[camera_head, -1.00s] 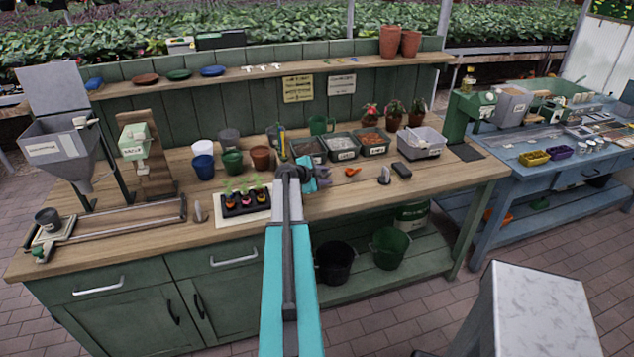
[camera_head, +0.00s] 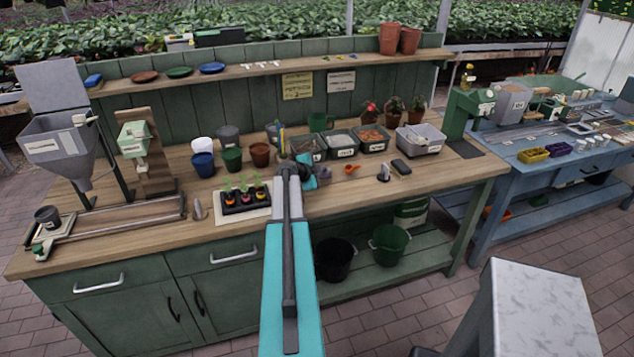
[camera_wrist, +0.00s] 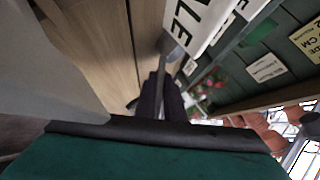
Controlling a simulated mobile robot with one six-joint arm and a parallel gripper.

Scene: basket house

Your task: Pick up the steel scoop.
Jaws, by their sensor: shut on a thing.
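My gripper (camera_head: 309,173) is over the bench in front of the labelled trays, partly hidden by my own forearm in the head view. In the wrist view its dark fingers (camera_wrist: 160,98) are shut on a thin grey metal piece, which I take to be the steel scoop (camera_wrist: 171,48). The scoop is close beside a white label reading "LE" on a tray. Most of the scoop is hidden, and I cannot tell whether it touches the bench or the tray. A large grey shape fills the left of the wrist view, too close to identify.
The potting bench (camera_head: 330,203) holds several trays, including a grey one (camera_head: 420,139) at right. An orange scoop (camera_head: 351,169) and a dark block (camera_head: 401,166) lie right of my gripper. A seedling tray (camera_head: 245,200) sits close at left.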

